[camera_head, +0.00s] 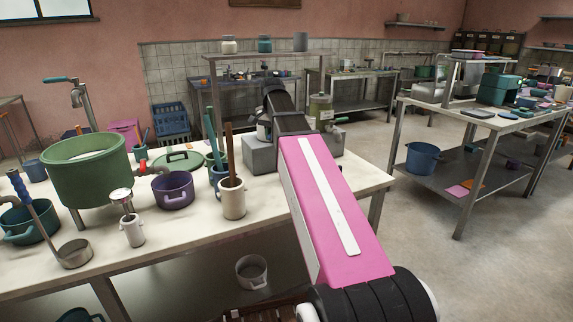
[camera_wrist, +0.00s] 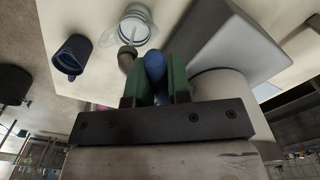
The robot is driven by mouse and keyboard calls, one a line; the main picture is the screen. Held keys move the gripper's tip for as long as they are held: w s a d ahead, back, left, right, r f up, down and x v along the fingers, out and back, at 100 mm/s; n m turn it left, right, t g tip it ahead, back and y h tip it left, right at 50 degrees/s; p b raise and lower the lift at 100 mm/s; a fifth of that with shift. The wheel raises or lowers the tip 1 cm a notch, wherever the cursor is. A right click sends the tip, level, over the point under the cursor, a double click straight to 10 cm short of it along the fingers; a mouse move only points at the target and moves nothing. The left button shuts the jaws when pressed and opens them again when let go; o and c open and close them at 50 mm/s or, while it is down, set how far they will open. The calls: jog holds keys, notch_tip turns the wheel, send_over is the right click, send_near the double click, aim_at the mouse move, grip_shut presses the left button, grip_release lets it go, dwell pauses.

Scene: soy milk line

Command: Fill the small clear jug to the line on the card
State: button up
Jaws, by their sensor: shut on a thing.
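In the wrist view my gripper (camera_wrist: 155,85) has its green fingers closed on a blue handle (camera_wrist: 154,66). Beside the handle is a short grey-brown spout (camera_wrist: 127,57). A small clear jug (camera_wrist: 134,27) with a round rim stands close to the spout's end, on the pale tabletop. The inside of the jug looks whitish; I cannot make out its level. I cannot pick out the card or its line. In the head view my pink arm reaches over the table, and the fingers are hard to see.
A dark blue mug (camera_wrist: 70,58) stands near the jug. A grey block (camera_wrist: 215,35) and a pale cylinder are beside my gripper.

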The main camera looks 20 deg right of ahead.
jog(key=m, duration=0.1)
jog(key=w+a+m, duration=0.1)
jog(key=m, duration=0.2)
jog(key=shift+w+a+m, duration=0.2)
jog(key=shift+w+m, duration=0.1)
jog(key=shift+w, duration=0.2)
jog(key=shift+o, duration=0.2)
jog(key=shift+w+a+m, duration=0.15)
jog(key=shift+w+m, duration=0.25)
jog(key=shift+m, duration=0.5)
jog(key=shift+w+a+m, duration=0.1)
jog(key=shift+w+m, duration=0.25)
jog(key=shift+m, duration=0.55)
jog(key=o, duration=0.8)
jog(key=shift+w, duration=0.1)
jog(key=shift+r, duration=0.15)
